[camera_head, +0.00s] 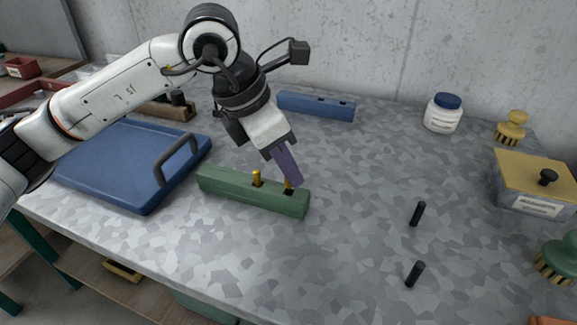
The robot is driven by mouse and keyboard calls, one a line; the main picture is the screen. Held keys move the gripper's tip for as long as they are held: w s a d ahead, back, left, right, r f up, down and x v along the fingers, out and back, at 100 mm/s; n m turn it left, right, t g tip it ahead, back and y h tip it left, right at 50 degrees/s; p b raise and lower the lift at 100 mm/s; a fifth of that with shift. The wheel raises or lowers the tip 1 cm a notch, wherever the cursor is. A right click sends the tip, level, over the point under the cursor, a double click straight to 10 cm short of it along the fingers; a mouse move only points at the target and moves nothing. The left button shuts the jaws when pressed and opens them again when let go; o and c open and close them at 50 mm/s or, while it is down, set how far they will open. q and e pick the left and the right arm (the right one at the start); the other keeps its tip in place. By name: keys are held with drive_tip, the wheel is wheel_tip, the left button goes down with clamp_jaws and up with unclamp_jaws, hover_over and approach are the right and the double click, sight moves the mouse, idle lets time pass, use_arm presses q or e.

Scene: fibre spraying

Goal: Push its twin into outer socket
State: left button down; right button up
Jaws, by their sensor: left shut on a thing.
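A long green block (230,192) lies on the table near the middle, with sockets in its top. One yellow peg (256,176) stands upright in it. A second yellow peg (288,187) shows at the socket nearer the block's right end. My left gripper (291,172) comes down from above over that right socket, its purple fingers shut on the second peg. The fingers hide most of this peg, so I cannot tell how deep it sits. My right gripper is not in view.
Two black pegs lie to the right, one farther back (417,214) and one nearer (414,273). A blue tray (105,165) is left of the green block, and a blue block (316,106) is behind. A white jar (443,114) and lidded box (532,193) stand at right.

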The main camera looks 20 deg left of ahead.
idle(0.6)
use_arm(q)
drive_tip(key=shift+f+b, duration=1.15)
drive_tip(key=shift+b, duration=0.15)
drive_tip(key=c, duration=2)
unclamp_jaws()
drive_tip(key=shift+o, duration=1.3)
